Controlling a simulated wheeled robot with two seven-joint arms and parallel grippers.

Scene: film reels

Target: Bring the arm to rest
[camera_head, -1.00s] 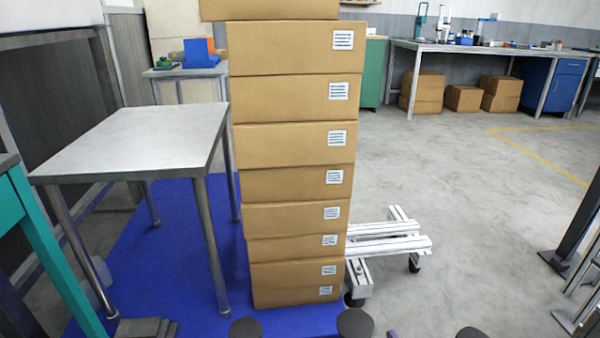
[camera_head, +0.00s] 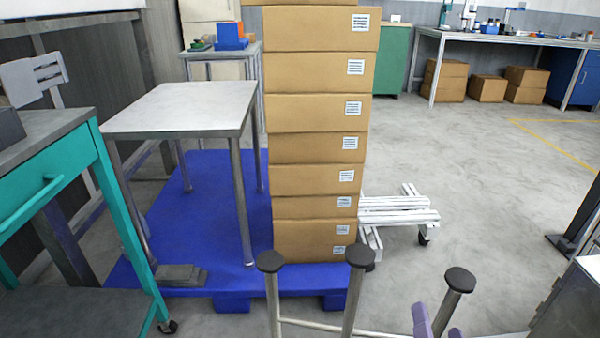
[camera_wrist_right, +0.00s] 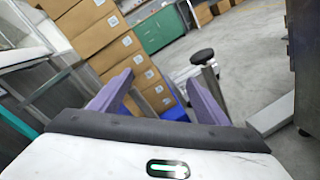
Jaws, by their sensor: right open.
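My left gripper is not in view.
Metal posts with dark round caps (camera_head: 352,295) stand just in front. Behind them are a tall stack of cardboard boxes (camera_head: 318,148) and a grey table (camera_head: 185,108) on a blue pallet (camera_head: 205,285). A teal-framed bench (camera_head: 45,190) stands left.

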